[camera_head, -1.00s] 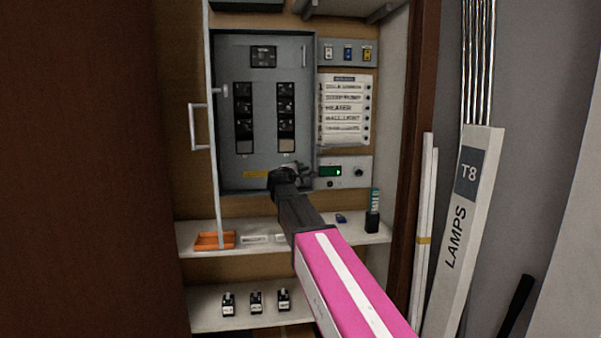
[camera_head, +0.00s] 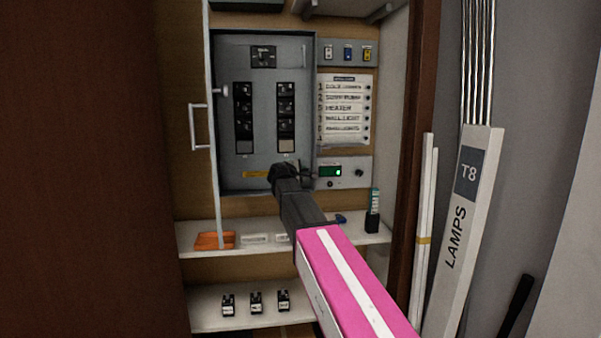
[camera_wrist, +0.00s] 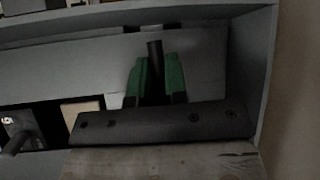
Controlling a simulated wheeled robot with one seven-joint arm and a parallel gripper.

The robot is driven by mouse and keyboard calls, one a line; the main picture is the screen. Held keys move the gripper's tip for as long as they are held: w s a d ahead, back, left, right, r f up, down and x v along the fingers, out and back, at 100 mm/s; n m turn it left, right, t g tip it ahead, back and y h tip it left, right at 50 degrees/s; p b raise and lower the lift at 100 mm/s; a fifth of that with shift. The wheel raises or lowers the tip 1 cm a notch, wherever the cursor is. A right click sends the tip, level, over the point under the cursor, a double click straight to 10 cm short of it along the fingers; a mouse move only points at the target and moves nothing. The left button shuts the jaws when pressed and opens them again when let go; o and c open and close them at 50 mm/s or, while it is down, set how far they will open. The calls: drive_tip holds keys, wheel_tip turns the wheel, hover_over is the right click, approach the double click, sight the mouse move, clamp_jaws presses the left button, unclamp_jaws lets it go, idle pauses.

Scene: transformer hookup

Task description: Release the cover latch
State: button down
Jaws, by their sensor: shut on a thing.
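The grey breaker panel (camera_head: 225,120) stands in the cabinet, with black breakers in two columns. My gripper (camera_head: 283,172) is at the panel's lower edge, just right of the yellow label (camera_head: 256,175). In the wrist view, my gripper's green fingers (camera_wrist: 156,82) are shut around a dark rod-like piece (camera_wrist: 155,48), which looks like the latch handle. Its end sticks out beyond the fingers. In the head view my own wrist hides the fingertips and the held piece, so I cannot tell the latch's position there.
A clear cover (camera_head: 214,130) with a white handle (camera_head: 199,127) stands at the panel's left edge. A small unit with a green display (camera_head: 330,171) is close right of my gripper. Below is a shelf (camera_head: 190,233) with an orange tray (camera_head: 214,241).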

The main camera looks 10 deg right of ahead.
drive_tip(key=shift+m, duration=0.3)
drive_tip(key=c, duration=1.1)
unclamp_jaws()
drive_tip(key=shift+c, duration=0.2)
drive_tip(key=v, duration=1)
drive_tip(key=shift+s+a+r, duration=0.15)
drive_tip(key=shift+s+r, duration=0.15)
drive_tip(key=shift+s, duration=0.05)
